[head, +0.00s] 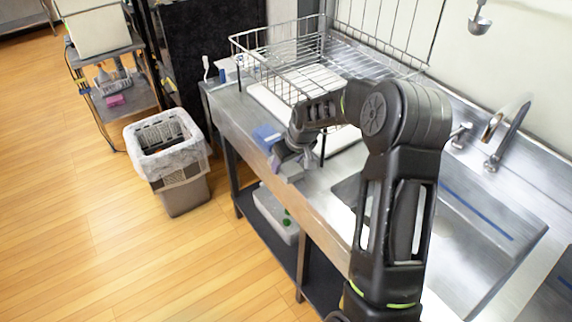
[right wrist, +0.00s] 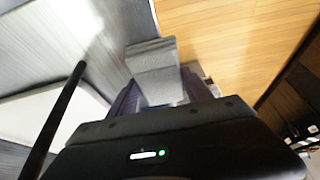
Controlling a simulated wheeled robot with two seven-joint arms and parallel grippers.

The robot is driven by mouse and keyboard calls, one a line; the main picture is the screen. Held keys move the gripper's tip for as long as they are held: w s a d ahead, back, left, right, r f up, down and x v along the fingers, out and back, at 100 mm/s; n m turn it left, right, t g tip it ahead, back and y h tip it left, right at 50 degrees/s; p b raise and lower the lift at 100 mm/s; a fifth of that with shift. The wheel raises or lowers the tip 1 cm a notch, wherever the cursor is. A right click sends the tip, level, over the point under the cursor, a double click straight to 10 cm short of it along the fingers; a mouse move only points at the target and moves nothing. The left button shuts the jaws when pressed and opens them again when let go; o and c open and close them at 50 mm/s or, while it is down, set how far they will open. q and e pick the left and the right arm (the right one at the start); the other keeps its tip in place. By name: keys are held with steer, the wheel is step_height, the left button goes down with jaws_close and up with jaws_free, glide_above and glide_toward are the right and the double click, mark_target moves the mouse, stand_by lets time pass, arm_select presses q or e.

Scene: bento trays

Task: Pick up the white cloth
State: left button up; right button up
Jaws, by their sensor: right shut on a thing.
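My right gripper (head: 286,162) is over the front edge of the steel counter, beside the dish rack. In the right wrist view this piece stands out between the purplish fingers. In the head view the gripper and arm hide much of it, so its full shape cannot be told. My left gripper is not in view.
A blue item (head: 267,134) lies near the front edge. A sink (head: 470,235) is at right. A lined bin (head: 185,190) stands on the open wooden floor at left.

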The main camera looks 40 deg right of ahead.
mark_target(286, 164)
arm_select(q)
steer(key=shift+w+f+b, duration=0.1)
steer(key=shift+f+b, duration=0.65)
steer(key=shift+b, duration=0.1)
arm_select(e)
step_height(286, 164, up, 10)
steer(key=o, duration=0.8)
steer(key=shift+c, duration=0.2)
steer(key=c, duration=0.6)
steer(key=a, duration=3.6)
steer(key=shift+f, duration=0.35)
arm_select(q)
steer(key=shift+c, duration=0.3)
arm_select(e)
steer(key=shift+w, duration=0.1)
